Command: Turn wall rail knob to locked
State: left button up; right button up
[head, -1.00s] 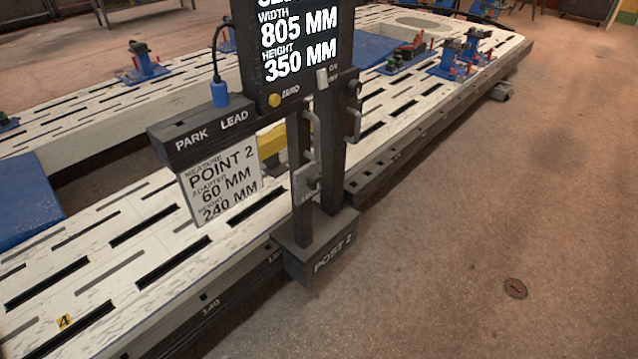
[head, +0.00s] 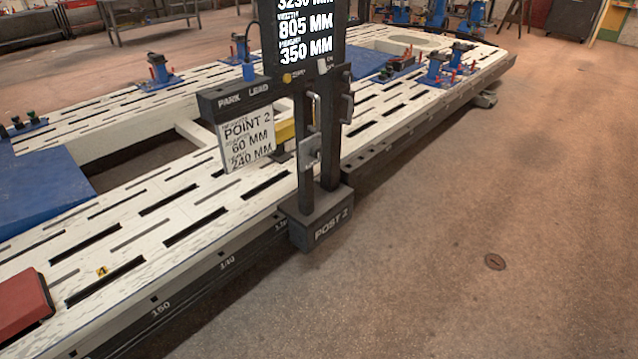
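I cannot make out a knob marked as the wall rail knob. In the head view a dark upright post (head: 330,135) stands on a block lettered POST 2 (head: 318,228) at the near side of the frame bench (head: 125,238). The post carries a small grey plate (head: 309,151), two metal handles (head: 315,110) and a yellow button (head: 287,78) below a black display (head: 305,35). Any lock marking is too small to read. Neither of my grippers is in view.
A PARK LEAD box (head: 240,97) and a white POINT 2 placard (head: 246,147) hang left of the post. A red case (head: 22,302) lies at the lower left by a blue mat (head: 42,190). Open floor (head: 450,210) lies right of the bench.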

aim_at(316, 150)
jog(key=z, duration=0.85)
jog(key=i, duration=1.15)
jog(key=u, duration=0.55)
